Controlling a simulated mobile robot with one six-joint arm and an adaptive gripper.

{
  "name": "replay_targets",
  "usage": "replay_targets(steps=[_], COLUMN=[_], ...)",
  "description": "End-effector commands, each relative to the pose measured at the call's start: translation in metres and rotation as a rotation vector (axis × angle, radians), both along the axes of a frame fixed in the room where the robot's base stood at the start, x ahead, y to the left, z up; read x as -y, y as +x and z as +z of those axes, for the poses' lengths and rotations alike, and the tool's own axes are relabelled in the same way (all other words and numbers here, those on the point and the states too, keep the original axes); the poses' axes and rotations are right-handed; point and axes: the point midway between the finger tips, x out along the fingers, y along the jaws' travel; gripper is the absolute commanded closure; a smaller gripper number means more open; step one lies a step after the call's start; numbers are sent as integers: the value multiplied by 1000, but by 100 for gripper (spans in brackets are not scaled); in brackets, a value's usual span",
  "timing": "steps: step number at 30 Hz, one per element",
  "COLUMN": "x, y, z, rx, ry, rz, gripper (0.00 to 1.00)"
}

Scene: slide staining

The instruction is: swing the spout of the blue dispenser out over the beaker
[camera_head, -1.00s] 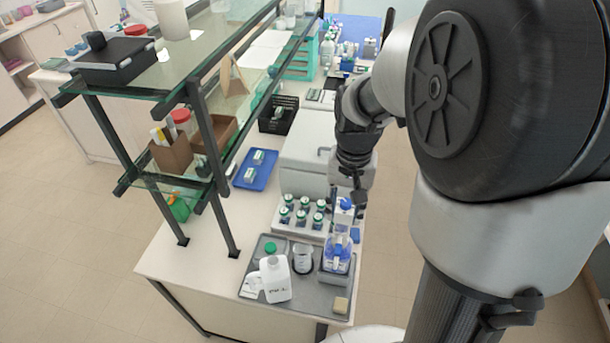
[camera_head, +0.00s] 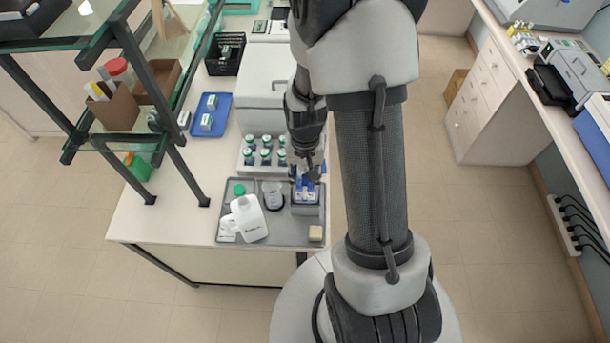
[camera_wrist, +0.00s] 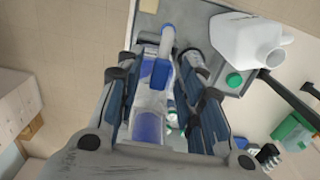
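The blue-and-white dispenser (camera_head: 306,196) stands at the right of the grey tray, its top partly hidden by my gripper. A clear beaker (camera_head: 272,195) stands just left of it, apart from it. My gripper (camera_head: 306,172) is at the dispenser's top, pointing down. In the wrist view my gripper (camera_wrist: 165,110) is open, its fingers on either side of the dispenser (camera_wrist: 150,125), with gaps visible. A pale tube with a blue end (camera_wrist: 167,42) extends from the dispenser beyond the fingers; I cannot tell for certain that it is the spout.
A white jug (camera_head: 248,222) and a green cap (camera_head: 239,190) are on the grey tray (camera_head: 280,236), with a tan block (camera_head: 316,233) at its front right. Several capped bottles (camera_head: 265,150) stand behind. A glass shelf frame (camera_head: 150,95) rises at left.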

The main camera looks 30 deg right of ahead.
Motion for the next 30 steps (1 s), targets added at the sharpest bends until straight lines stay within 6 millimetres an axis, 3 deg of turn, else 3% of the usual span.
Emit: replay_targets(steps=[9, 24, 30], x=[0, 0, 0], y=[0, 0, 0], z=[-2, -2, -2], rx=[1, 1, 1], ry=[-1, -1, -1], rz=[0, 0, 0], gripper=[65, 98, 100])
